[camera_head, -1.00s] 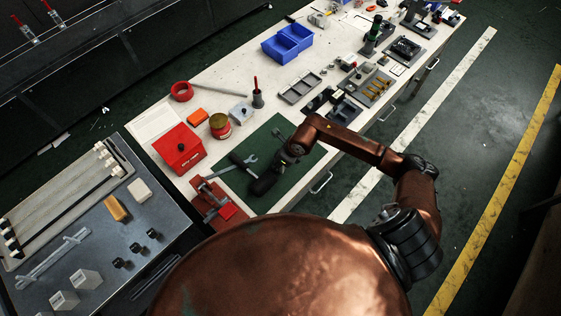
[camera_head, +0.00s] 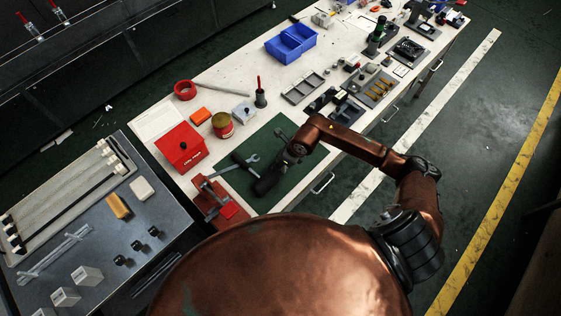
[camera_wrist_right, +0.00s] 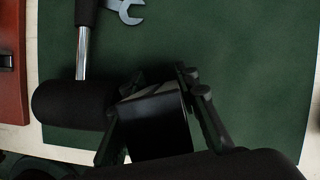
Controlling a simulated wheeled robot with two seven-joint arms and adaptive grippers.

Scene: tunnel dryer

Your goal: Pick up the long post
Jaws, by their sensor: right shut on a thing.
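My right gripper (camera_wrist_right: 155,110) is low over the green mat (camera_wrist_right: 245,60), beside the black head of a mallet (camera_wrist_right: 75,103). I cannot tell whether this piece is the long post. In the head view my right gripper (camera_head: 285,158) is over the same mat and partly hidden by its arm. A long grey rod (camera_head: 222,87) lies on the bench behind the tins. My left gripper is not in view.
A wrench (camera_wrist_right: 128,12) lies on the mat beside the mallet. A red vise (camera_head: 215,200), red box (camera_head: 180,147) and open tin (camera_head: 222,125) stand to the left. A blue bin (camera_head: 290,43) and grey tray (camera_head: 303,88) are farther back. Bare bench shows between the rod and bin.

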